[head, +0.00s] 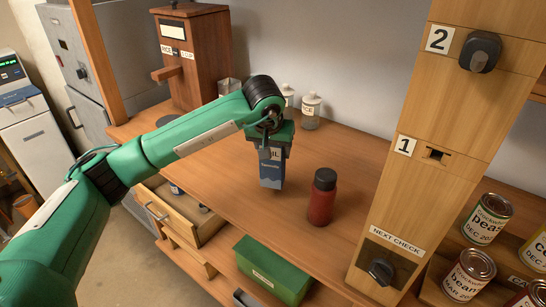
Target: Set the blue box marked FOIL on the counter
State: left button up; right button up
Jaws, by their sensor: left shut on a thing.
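My left arm reaches in from the left over the wooden counter (225,165). My left gripper (273,148) points down and is shut on a blue box (270,172). The box is upright, with a pale upper band where the end of a label, "IL", shows; the gripper hides the rest of its top. I cannot tell whether the base of the box touches the counter or hangs just above it. My right gripper is not in view.
A red bottle (321,198) with a dark cap stands right of the box. White-lidded jars (311,108) stand behind. An open drawer (180,212) and a green box (272,270) are below. A numbered wooden post (425,185) and cans (468,273) are at right.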

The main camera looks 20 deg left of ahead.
aim_at(273, 159)
pick_arm(q)
notch_tip(273, 159, down, 3)
jog(key=shift+f+p, duration=0.1)
jog(key=shift+p, duration=0.25)
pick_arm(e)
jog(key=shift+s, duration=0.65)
pick_arm(q)
jog(key=shift+f+b, duration=0.25)
jog(key=shift+b, duration=0.05)
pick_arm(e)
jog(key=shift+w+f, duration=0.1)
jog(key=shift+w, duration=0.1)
pick_arm(q)
jog(key=o, duration=1)
jog(key=shift+c, duration=0.2)
jog(key=shift+o, duration=0.7)
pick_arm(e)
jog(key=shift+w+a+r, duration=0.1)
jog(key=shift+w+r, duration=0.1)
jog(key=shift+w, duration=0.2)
pick_arm(q)
jog(key=shift+r, duration=0.1)
